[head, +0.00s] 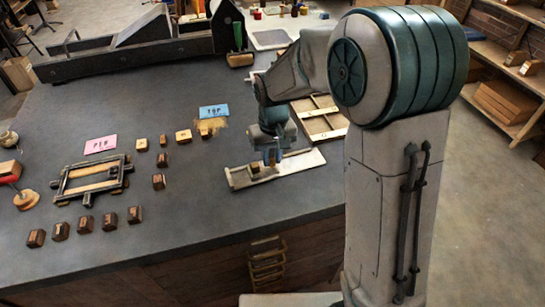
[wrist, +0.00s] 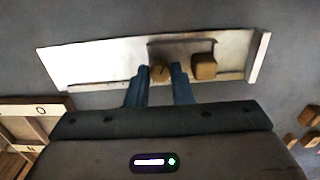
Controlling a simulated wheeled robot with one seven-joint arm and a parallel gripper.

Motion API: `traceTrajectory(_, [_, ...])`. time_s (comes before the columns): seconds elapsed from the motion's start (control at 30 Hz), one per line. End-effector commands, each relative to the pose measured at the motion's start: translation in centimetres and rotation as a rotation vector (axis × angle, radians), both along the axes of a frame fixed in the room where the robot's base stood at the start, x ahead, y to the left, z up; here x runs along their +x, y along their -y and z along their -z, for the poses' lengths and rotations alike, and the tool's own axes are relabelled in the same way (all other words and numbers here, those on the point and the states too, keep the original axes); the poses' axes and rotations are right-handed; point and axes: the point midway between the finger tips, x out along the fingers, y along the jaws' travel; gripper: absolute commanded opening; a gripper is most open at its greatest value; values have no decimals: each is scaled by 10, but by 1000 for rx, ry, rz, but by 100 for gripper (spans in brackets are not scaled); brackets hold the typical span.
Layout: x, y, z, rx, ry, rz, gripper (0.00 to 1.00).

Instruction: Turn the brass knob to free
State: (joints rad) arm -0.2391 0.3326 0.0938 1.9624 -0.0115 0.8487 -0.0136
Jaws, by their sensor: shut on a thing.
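A pale metal tray (wrist: 95,65) with a raised end wall lies on the dark bench; it also shows in the head view (head: 300,163). The small round brass knob (wrist: 160,71) stands at the tray's near edge, with a dark line on its top. My gripper (wrist: 161,80) is shut on the knob, one blue finger on each side. In the head view my gripper (head: 270,157) points down at the tray and hides the knob. A small wooden block (wrist: 203,66) sits in the tray just right of the knob. No marking for free is legible.
A compartmented wooden case (head: 320,117) lies just behind the tray. Several wooden blocks (head: 159,181) stand on the bench to the left, around a dark frame (head: 92,178).

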Motion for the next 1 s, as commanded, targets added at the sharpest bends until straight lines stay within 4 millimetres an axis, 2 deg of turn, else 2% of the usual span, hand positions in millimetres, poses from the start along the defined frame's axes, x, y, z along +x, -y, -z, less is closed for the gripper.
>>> traceTrajectory(0.2, [1, 0, -1, 0, 3, -189, 0])
traceTrajectory(0.5, [1, -1, -1, 1, 3, -381, 0])
traceTrajectory(1.0, [1, -1, -1, 0, 3, -479, 0])
